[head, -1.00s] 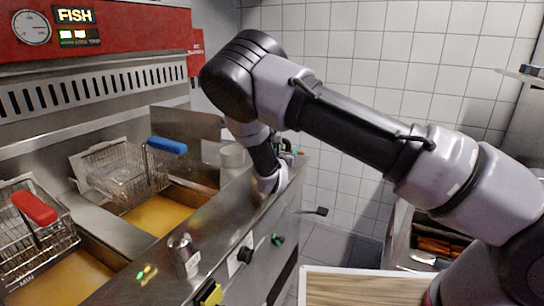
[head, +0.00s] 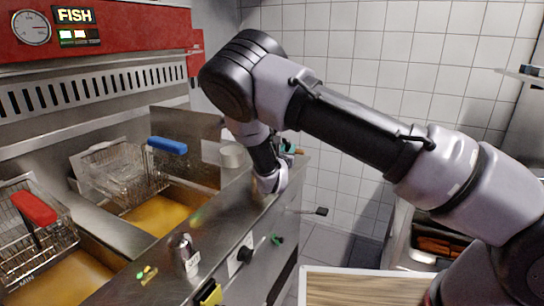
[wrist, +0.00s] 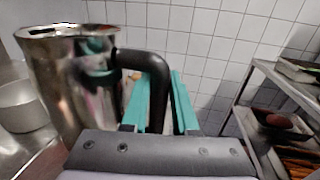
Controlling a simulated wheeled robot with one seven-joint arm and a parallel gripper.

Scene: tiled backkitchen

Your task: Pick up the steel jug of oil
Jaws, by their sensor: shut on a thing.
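The steel jug (wrist: 75,90) stands large at the left of the wrist view, its shiny side and open rim showing. Its black handle (wrist: 157,62) curves out to the right. My gripper (wrist: 160,85) has its teal fingers on either side of the handle and is shut on it. The jug looks upright; its base is hidden, and I cannot see the oil inside. In the head view a little of my gripper's teal (head: 291,148) shows behind my wrist at the far end of the fryer counter. I cannot make out the jug clearly there.
A pale pot (head: 232,156) stands beside my wrist; it also shows in the wrist view (wrist: 22,106). Fryer baskets with a blue handle (head: 167,145) and a red handle (head: 34,207) sit left. A steel shaker (head: 183,254) stands nearer. A shelf rack (wrist: 270,105) is right.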

